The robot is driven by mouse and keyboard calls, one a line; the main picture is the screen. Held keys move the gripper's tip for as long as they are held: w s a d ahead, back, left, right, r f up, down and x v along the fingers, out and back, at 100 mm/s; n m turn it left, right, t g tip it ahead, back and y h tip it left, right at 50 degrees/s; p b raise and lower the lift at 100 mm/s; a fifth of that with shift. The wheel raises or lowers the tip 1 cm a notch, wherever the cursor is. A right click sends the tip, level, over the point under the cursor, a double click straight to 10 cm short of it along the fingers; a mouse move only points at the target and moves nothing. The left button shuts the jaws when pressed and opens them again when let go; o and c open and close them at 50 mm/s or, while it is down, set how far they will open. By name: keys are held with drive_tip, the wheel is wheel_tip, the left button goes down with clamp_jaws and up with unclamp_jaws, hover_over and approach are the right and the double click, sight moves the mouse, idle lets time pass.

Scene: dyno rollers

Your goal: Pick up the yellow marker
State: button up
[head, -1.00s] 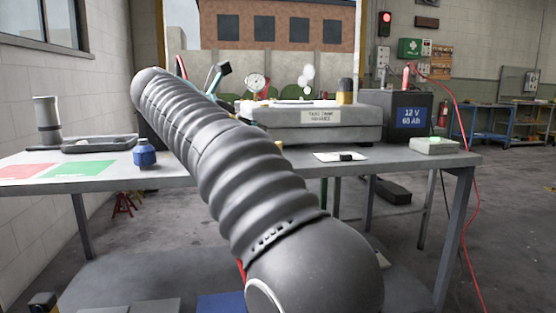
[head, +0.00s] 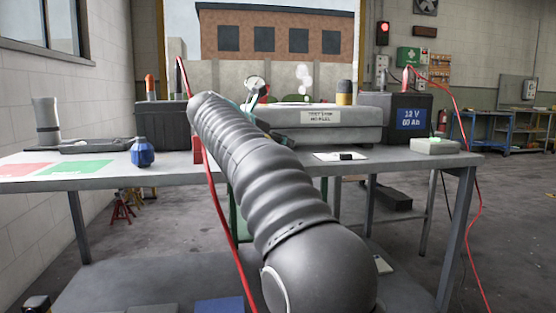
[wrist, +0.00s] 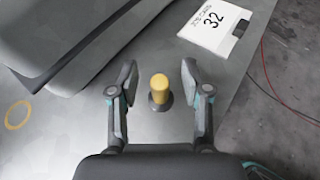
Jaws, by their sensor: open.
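A short yellow cylinder with a dark grey base, the yellow marker (wrist: 160,84), stands on the grey bench top in the wrist view. My gripper (wrist: 158,72) is open, with one finger to the left of the marker and one to the right, and gaps show on both sides. I cannot tell the height of the fingertips over the bench. In the head view my arm covers much of the bench middle. A yellow cylinder with a dark top (head: 344,93) shows there by the grey case; I cannot tell whether it is the same thing.
A white card marked 32 (wrist: 214,25) lies beyond the right finger. A large grey case (wrist: 75,40) fills the upper left of the wrist view. The bench (head: 120,181) also carries a blue object (head: 142,153), a black battery (head: 400,114) and red cables (head: 462,170).

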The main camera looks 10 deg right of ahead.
clamp_jaws()
idle(0.3)
